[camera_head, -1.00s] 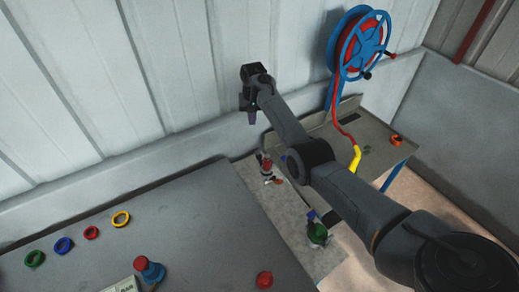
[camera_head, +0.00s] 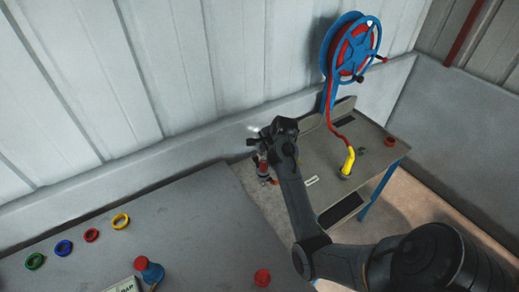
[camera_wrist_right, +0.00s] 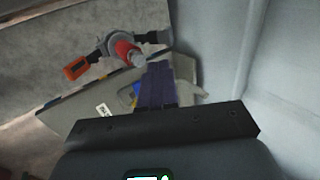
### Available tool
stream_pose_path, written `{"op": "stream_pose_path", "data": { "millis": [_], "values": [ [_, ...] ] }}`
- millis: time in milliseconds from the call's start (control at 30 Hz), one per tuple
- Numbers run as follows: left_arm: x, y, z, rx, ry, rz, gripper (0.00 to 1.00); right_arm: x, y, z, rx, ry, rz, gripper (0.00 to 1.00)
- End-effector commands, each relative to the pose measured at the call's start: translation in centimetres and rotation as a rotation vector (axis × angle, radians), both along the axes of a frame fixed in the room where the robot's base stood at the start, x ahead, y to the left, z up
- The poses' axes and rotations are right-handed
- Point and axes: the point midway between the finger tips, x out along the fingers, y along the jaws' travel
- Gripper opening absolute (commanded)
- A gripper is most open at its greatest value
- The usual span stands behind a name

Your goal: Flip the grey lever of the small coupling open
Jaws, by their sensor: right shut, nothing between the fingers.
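A small coupling assembly (camera_head: 263,169) with a red middle and grey metal parts stands on the grey surface behind the front table. In the right wrist view the coupling (camera_wrist_right: 124,49) shows a red body, a grey round part and an orange-ended handle (camera_wrist_right: 77,67). I cannot clearly make out the grey lever. My right gripper (camera_head: 257,147) is just above the coupling in the head view, partly covering its top. In the wrist view the purple fingers (camera_wrist_right: 158,84) of my right gripper are together and empty, in front of the coupling; contact cannot be told. My left gripper is not in view.
A blue reel with red hose (camera_head: 353,47) stands at the back, its yellow end (camera_head: 348,161) on the side table (camera_head: 375,147). The front table (camera_head: 190,225) carries coloured rings, a red-topped blue fitting (camera_head: 148,269) and a red knob (camera_head: 262,277). The wall is close behind.

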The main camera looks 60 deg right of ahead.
Motion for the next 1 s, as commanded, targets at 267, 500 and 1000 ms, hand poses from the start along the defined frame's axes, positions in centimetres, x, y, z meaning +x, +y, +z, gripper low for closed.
{"op": "stream_pose_path", "data": {
  "millis": [267, 500, 1000],
  "values": [
    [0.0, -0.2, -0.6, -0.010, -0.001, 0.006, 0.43, 1.7, -0.8, -3.4, 0.003, 0.004, 0.003, 0.00],
    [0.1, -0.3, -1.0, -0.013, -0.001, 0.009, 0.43, 3.4, -1.6, -6.4, 0.002, 0.004, 0.004, 0.00],
    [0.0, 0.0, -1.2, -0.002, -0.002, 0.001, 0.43, 4.5, -2.1, -8.1, 0.000, 0.002, 0.004, 0.00]
  ]
}}
